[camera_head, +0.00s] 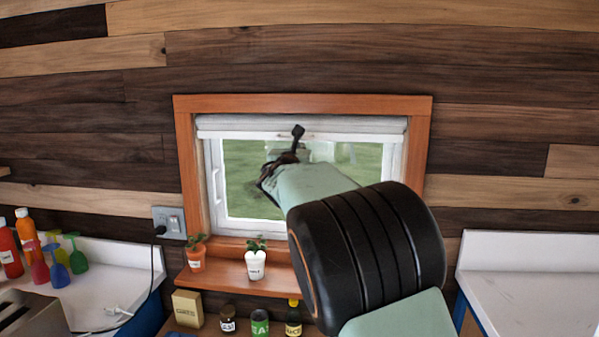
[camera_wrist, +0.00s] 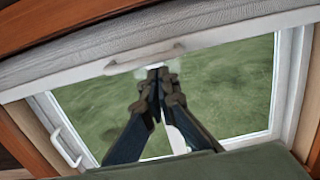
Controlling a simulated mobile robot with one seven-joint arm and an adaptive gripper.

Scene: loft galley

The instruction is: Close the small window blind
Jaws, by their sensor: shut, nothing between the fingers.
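The small window blind (camera_head: 230,124) is a pale grey roll gathered at the top of the wood-framed window. In the wrist view the blind (camera_wrist: 65,62) has a white bottom bar with a white pull handle (camera_wrist: 145,60). Most of the glass below it is uncovered. My gripper (camera_head: 297,131) reaches up in front of the window, near the middle of the blind's lower edge. In the wrist view my gripper (camera_wrist: 157,73) is shut and empty, its fingertips just below the bar by the handle's right part. I cannot tell whether they touch it.
The orange-brown window frame (camera_head: 185,165) surrounds the blind. A white window handle (camera_wrist: 66,147) is at lower left. Below, a shelf (camera_head: 222,274) holds two potted plants, one in an orange pot (camera_head: 196,261) and one in a white pot (camera_head: 255,264). Bottles and cups stand at left.

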